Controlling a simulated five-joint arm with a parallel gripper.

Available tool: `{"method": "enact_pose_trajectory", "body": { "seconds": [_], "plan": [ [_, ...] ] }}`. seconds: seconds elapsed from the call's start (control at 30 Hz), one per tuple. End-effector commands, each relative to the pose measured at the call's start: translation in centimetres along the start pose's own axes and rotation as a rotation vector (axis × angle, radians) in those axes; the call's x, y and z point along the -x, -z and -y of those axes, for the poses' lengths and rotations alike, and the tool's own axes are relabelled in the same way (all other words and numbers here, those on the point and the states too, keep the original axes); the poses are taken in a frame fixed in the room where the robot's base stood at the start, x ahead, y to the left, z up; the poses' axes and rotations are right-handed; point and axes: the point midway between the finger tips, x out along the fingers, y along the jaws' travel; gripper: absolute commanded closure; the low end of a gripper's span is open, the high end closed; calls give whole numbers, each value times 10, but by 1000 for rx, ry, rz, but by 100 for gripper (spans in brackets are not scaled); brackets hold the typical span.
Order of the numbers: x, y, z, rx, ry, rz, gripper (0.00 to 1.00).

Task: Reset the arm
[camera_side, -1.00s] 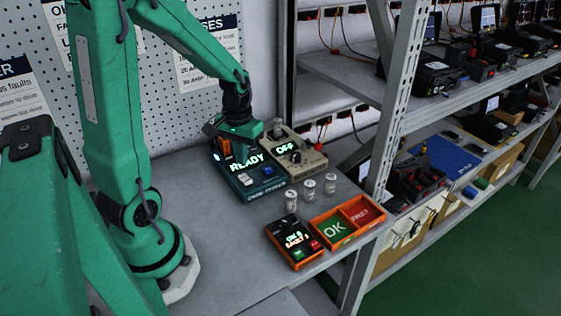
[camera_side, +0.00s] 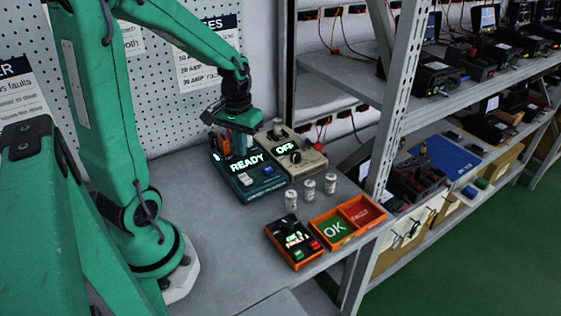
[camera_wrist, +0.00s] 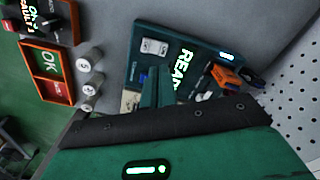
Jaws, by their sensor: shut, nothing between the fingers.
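My gripper (camera_side: 240,150) is shut and empty, pointing down over the back of a teal box with a lit READY sign (camera_side: 248,170). Its teal fingers also show close together in the wrist view (camera_wrist: 158,78), in front of that box. The box has a white rocker switch (camera_wrist: 154,47) and an orange part (camera_wrist: 225,77) at one end. I cannot tell whether the fingertips touch the box.
Three small numbered cylinders (camera_side: 310,189) stand on the grey bench. An orange tray (camera_side: 345,242) has green OK and red FAULT compartments. An orange-edged counter box (camera_side: 293,243) is beside it. A shelf post (camera_side: 385,140) rises at the right; a pegboard stands behind.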

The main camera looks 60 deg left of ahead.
Motion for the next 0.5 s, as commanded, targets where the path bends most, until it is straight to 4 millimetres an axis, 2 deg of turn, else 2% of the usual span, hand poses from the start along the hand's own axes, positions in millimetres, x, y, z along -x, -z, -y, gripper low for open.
{"method": "enact_pose_trajectory", "body": {
  "seconds": [0.27,0.5],
  "plan": [
    [22,-9,-17,-66,-6,-61,100],
    [55,-30,-43,-178,-23,-166,100]
  ]
}}
